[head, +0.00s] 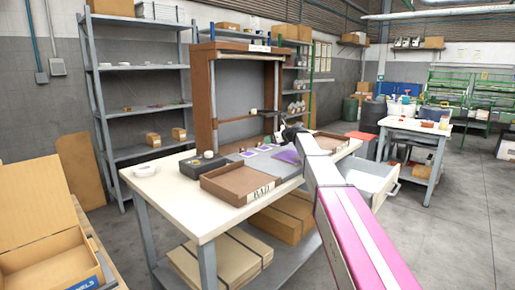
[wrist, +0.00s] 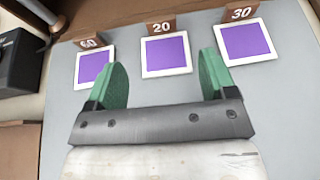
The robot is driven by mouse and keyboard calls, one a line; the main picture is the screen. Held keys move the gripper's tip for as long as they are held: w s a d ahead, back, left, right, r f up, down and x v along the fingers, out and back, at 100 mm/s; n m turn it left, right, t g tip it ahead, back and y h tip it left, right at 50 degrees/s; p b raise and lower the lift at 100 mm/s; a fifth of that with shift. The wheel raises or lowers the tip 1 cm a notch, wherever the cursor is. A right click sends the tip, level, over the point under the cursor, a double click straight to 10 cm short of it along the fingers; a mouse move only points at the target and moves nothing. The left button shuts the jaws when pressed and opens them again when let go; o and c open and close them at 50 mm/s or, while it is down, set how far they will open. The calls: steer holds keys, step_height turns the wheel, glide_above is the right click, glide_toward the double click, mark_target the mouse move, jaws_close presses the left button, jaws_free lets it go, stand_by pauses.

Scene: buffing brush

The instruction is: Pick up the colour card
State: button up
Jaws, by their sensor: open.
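Three purple cards with white borders lie in a row on a grey surface in the wrist view. Each has a brown number block behind it: the left card (wrist: 95,68) by block 60 (wrist: 92,42), the middle card (wrist: 166,54) by block 20 (wrist: 161,25), and the right card (wrist: 246,42) by block 30 (wrist: 240,14). My gripper (wrist: 163,76) is open and empty, its green fingers wide apart. In the picture, the middle card lies beyond and between the fingers; the gap in height is unclear. In the head view, purple cards (head: 248,153) show small on the bench.
A brown tray (head: 240,184) stands at the bench front, with a black box (head: 204,166) behind its left side. A brown upright frame (head: 203,105) rises at the back. Another brown tray (head: 329,141) is to the right, above an open drawer (head: 370,180).

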mark_target(260, 147)
steer(key=x, duration=1)
steer(key=shift+w+a+f, duration=0.1)
steer(key=shift+f, duration=0.05)
steer(key=c, duration=1)
